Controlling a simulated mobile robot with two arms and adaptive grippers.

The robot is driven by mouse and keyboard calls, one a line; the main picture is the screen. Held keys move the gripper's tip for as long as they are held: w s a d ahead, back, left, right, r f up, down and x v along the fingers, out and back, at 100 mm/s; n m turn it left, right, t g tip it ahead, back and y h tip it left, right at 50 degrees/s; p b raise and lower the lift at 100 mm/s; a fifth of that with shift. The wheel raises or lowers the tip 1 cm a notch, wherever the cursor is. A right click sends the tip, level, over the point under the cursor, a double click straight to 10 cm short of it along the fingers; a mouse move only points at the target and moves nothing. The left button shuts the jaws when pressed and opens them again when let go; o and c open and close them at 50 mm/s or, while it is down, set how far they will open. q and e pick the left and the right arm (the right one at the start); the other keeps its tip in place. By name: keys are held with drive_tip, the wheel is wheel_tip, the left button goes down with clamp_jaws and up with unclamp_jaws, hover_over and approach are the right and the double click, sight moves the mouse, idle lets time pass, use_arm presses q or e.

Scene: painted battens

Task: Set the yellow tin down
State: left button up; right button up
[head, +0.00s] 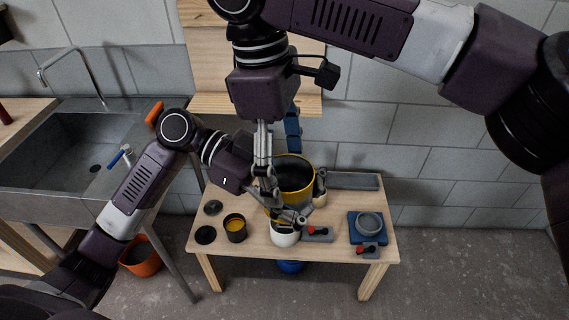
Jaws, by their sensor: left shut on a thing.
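The yellow tin (294,174) is open at the top, with a yellow rim and a dark inside. It is in the middle of the head view, over the wooden table (342,208). My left gripper (290,217) is shut at the tin's lower front, and its fingers cover part of the tin. My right gripper (263,190) comes down from above at the tin's left side; whether its fingers are closed is unclear. The tin's base is hidden behind the grippers, so contact with the table cannot be seen.
A white pot (285,238) stands just in front of the grippers. A dark tin with yellow paint (236,229) and dark lids (205,235) are at left. A blue block with a grey ring (367,226) and red-black tools (318,232) are at right. A grey tray (354,181) lies behind.

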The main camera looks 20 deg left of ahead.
drive_tip(key=c, duration=1.2)
drive_tip(key=o, duration=1.4)
wheel_tip(320, 180, up, 12)
drive_tip(key=a, duration=0.2)
